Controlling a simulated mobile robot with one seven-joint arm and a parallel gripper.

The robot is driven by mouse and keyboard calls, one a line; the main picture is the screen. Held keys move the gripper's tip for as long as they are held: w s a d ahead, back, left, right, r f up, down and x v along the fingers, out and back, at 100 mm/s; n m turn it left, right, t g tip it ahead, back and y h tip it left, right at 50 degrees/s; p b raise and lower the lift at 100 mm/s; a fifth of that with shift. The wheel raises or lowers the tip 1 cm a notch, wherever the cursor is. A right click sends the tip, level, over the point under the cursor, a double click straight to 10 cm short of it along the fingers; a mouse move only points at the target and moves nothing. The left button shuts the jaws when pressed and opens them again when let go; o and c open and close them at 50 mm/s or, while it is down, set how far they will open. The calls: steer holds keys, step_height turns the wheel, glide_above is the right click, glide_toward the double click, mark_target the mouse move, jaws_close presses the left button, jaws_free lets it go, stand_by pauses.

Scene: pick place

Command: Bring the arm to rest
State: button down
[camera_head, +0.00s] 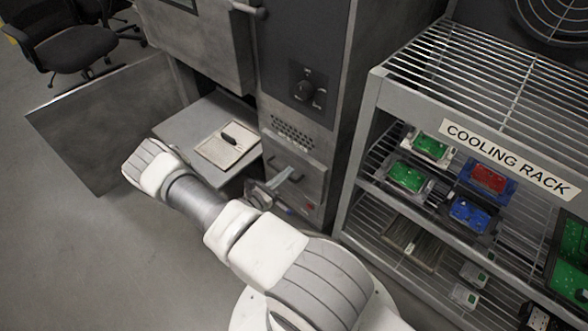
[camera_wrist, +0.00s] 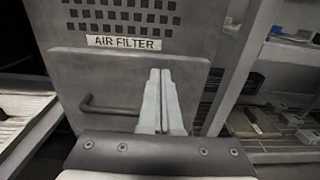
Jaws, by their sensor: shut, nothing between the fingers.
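My gripper (camera_head: 284,176) is at the end of my white and grey arm, in front of the lower front of the dark grey machine (camera_head: 335,110) in the head view. In the wrist view my gripper's two pale fingers (camera_wrist: 160,74) are together, with nothing held. They point at a grey panel (camera_wrist: 75,68) with a dark handle (camera_wrist: 112,108), under an "AIR FILTER" label (camera_wrist: 124,43). I cannot tell whether the fingertips touch the panel.
A cooling rack (camera_head: 368,135) with green, red and blue boards stands right of the machine. Left of it, an open door (camera_head: 100,125) and a shelf (camera_head: 185,130) with a light tray (camera_head: 215,152) stick out. An office chair (camera_head: 70,48) is at the far left. The left floor is clear.

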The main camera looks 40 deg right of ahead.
steer(key=a+p, duration=0.1)
steer(key=a, duration=0.7)
steer(key=shift+s+a, duration=0.25)
steer(key=shift+a, duration=0.1)
steer(key=a+r+m+g+y, duration=0.2)
steer(key=r+m+y, duration=0.15)
steer(key=r, duration=0.45)
steer(key=a+r+m+g+y, duration=0.1)
steer(key=a+r+m+y, duration=0.15)
steer(key=r+m, duration=0.4)
steer(key=a+r+m+g+y, duration=0.2)
steer(key=a+r+y, duration=0.1)
steer(key=r, duration=0.7)
steer(key=s+a+r+m+t+y, duration=0.3)
steer(key=s+a+r+t+y, duration=0.3)
steer(key=r, duration=0.5)
steer(key=s+a+r+m+t+y, duration=0.35)
steer(key=s+a+r, duration=0.3)
steer(key=r, duration=0.35)
step_height(320, 180, up, 18)
steer(key=p, duration=1.8)
steer(key=shift+s+d+f, duration=0.2)
steer(key=shift+s+d, duration=0.15)
steer(key=shift+d+m+h, duration=0.15)
steer(key=shift+m+h, duration=0.1)
